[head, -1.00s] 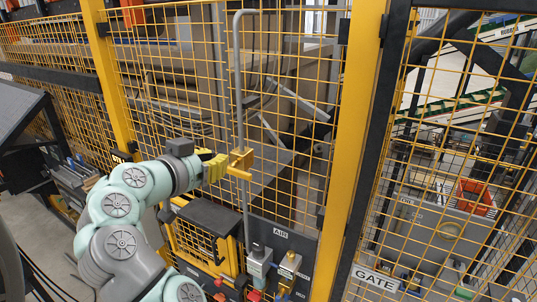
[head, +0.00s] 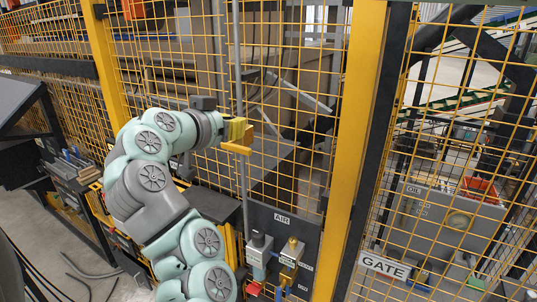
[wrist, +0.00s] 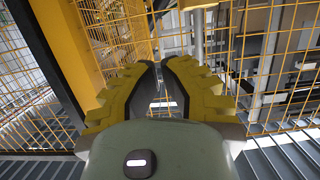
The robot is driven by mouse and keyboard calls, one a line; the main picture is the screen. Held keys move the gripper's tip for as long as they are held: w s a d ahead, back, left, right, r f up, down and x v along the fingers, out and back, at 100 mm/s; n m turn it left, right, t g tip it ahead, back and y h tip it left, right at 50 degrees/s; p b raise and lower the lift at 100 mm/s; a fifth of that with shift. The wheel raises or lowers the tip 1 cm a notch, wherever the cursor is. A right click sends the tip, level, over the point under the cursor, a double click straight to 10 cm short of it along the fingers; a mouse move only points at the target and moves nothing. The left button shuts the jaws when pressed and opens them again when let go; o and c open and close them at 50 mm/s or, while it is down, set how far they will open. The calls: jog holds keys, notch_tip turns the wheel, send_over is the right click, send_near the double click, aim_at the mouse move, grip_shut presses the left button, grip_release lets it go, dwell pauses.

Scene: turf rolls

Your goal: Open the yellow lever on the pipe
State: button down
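The yellow lever (head: 238,149) sits on the upright grey pipe (head: 237,60) in front of the mesh fence in the head view. My gripper (head: 238,131) is at the lever's height, its yellow fingers overlapping the lever's left side in the picture. I cannot tell whether they touch. In the wrist view my gripper (wrist: 162,66) has its two fingers apart with a gap between the dark pads, and nothing shows held there. A yellow piece (wrist: 198,4) at the top edge, beyond the fingertips, may be the lever.
A yellow mesh fence (head: 300,60) stands close behind the pipe, with a thick yellow post (head: 354,120) to the right. An air panel (head: 284,218) with valves (head: 290,252) is below the lever. A GATE sign (head: 384,265) hangs at lower right.

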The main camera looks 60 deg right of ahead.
aim_at(240, 146)
jog(key=shift+w+d+f, duration=0.15)
jog(key=shift+d+f, duration=0.7)
jog(key=shift+f, duration=0.35)
jog(key=shift+w+d+f, duration=0.15)
jog(key=shift+d+f, duration=0.7)
jog(key=shift+f, duration=0.3)
jog(key=shift+w+f+b, duration=0.1)
jog(key=shift+f+b, duration=0.05)
jog(key=shift+b, duration=0.5)
jog(key=b, duration=0.2)
jog(key=shift+f+t+b, duration=0.1)
jog(key=shift+t+b, duration=0.2)
jog(key=shift+b, duration=0.1)
